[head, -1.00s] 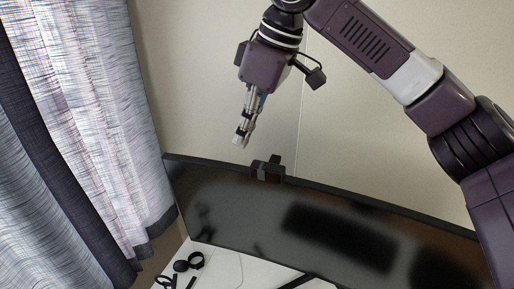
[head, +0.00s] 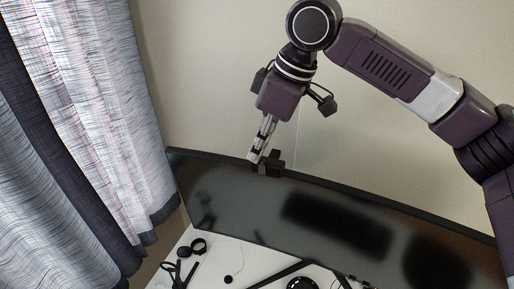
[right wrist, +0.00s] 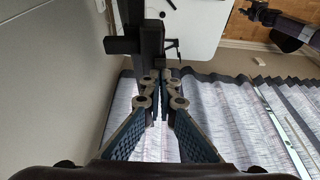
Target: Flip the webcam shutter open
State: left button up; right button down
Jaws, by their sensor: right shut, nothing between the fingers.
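The small black webcam (head: 271,168) sits on the top edge of the monitor (head: 240,205), left of its middle. A dark tab (head: 276,154) sticks up from it; I cannot tell whether this is the shutter. My right gripper (head: 253,158) is shut and empty, pointing down, with its tips close to the webcam's left side. I cannot tell whether they touch it. In the right wrist view the fingertips (right wrist: 160,77) are together just below dark parts of the webcam and monitor, which overlap there. My left gripper is not seen in the head view.
A curtain (head: 90,120) hangs at the left and a plain wall (head: 220,60) is behind the monitor. On the white desk (head: 225,255) lie a black watch-like band (head: 199,246), dark glasses-like items and other small things.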

jog(key=shift+s+d, duration=0.25)
jog(key=shift+d, duration=0.35)
jog(key=shift+s+d, duration=0.2)
jog(key=shift+d, duration=0.35)
jog(key=shift+r, duration=0.45)
jog(key=v, duration=1.1)
jog(key=shift+d, duration=0.15)
jog(key=shift+s, duration=0.1)
